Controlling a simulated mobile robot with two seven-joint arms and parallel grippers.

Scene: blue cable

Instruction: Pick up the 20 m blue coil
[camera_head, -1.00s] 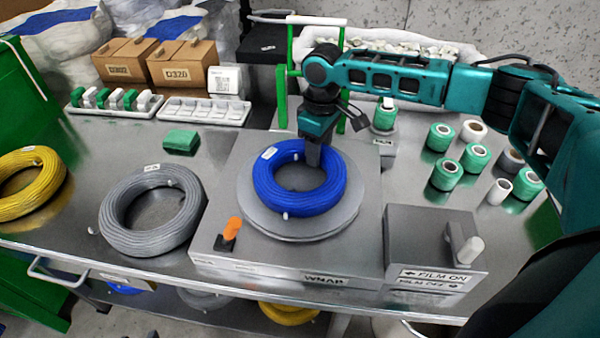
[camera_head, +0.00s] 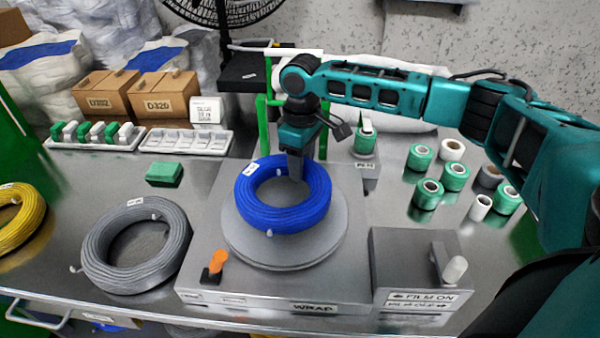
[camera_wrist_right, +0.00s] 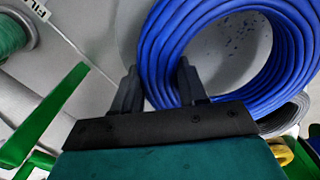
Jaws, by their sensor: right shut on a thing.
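The blue coil (camera_head: 265,214) is in the head view, above the round grey turntable (camera_head: 240,243) of the wrapping station. It appears raised a little off the plate. My right gripper (camera_head: 296,170) points down at the coil's back right part, with a finger inside its hole. In the right wrist view my right gripper (camera_wrist_right: 160,82) has one finger on each side of the blue coil's ring (camera_wrist_right: 158,55), shut on it. The fingertips are partly hidden by the coil. My left gripper is not in view.
A grey coil (camera_head: 110,275) and a yellow coil (camera_head: 22,222) lie to the left. An orange-handled lever (camera_head: 217,262) is in front. A green post frame (camera_head: 263,130) stands just behind the turntable. Green and white film rolls (camera_head: 427,193) stand at the right.

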